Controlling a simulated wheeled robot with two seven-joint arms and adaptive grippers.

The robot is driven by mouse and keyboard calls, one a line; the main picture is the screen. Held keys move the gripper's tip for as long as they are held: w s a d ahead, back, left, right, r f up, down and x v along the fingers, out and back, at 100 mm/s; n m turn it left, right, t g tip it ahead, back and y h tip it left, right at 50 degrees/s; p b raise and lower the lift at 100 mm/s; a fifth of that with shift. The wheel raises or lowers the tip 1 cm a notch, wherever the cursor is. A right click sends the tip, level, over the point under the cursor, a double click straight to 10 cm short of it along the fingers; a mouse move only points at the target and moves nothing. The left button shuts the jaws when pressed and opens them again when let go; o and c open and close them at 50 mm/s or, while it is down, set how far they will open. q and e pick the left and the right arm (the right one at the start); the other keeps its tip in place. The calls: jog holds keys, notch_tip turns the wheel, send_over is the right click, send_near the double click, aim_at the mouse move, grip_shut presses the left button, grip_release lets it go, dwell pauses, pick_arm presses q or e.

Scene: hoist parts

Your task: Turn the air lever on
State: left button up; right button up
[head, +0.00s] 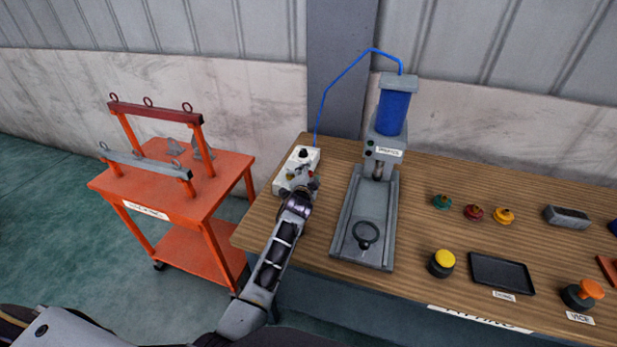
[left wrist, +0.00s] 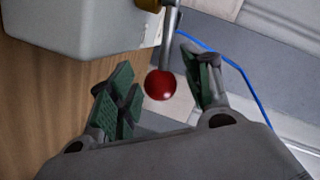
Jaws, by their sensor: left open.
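The air lever is a metal rod ending in a red ball knob (left wrist: 160,86), seen in the left wrist view. The rod comes from a brass-coloured fitting on a pale grey box (left wrist: 80,22). The box (head: 301,156) also stands on the table's left end in the head view, with a blue hose rising near it. My left gripper (head: 302,186) is at the front of this box. In the left wrist view my left gripper (left wrist: 160,92) is open, with its green-padded fingers on either side of the knob and visible gaps. My right gripper is out of view.
A press (head: 368,215) with a blue cylinder stands right of the box. An orange cart (head: 205,205) with lifting frames is left of the table. Coloured knobs, a yellow button (head: 443,260) and a black tray (head: 501,274) lie further right.

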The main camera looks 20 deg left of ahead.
pick_arm(q)
jog(key=shift+s, duration=0.15)
jog(key=v, duration=1.1)
jog(key=shift+s+r, duration=0.2)
jog(key=shift+s, duration=0.15)
jog(key=shift+d, duration=0.1)
jog(key=shift+f, duration=0.1)
dwell(0.6)
